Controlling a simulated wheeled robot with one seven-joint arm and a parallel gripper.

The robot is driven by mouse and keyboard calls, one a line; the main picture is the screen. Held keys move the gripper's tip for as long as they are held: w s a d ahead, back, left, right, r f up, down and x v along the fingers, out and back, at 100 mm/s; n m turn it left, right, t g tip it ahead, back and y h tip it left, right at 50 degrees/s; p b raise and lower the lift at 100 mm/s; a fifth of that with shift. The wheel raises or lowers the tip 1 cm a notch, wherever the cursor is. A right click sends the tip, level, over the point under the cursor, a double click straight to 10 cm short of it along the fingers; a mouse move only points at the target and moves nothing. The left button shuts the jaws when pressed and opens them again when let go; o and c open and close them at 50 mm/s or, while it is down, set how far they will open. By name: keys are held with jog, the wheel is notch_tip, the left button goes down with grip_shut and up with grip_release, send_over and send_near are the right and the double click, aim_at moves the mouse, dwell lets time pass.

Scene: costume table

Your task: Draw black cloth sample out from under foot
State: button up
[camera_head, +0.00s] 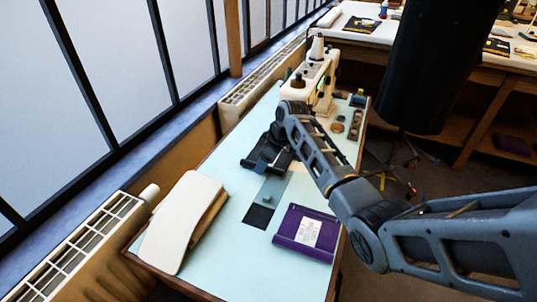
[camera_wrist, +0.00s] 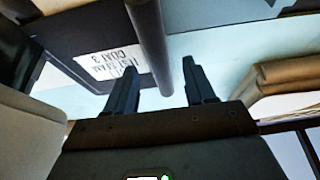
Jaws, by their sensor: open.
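A small black square, which looks like the black cloth sample (camera_head: 258,217), lies flat on the table. It touches the near end of a grey strip (camera_head: 273,187) with a small dark knob on it. I cannot tell whether part of the cloth is under the strip. My gripper (camera_head: 258,163) is beyond the far end of the strip, towards the sewing machine (camera_head: 313,77). In the wrist view my gripper (camera_wrist: 160,72) is open, its two fingers apart. A dark rod (camera_wrist: 150,40) shows between them; I cannot tell if it touches them. No cloth is clearly visible there.
A purple box (camera_head: 290,243) with a white label lies right of the cloth. A cream padded board (camera_head: 180,222) stands to its left. Small round items (camera_head: 338,127) lie beside the machine.

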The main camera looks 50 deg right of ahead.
jog(key=shift+w+a+f, duration=0.1)
jog(key=shift+w+f, duration=0.05)
jog(key=shift+f, duration=0.3)
grip_shut()
dwell(0.3)
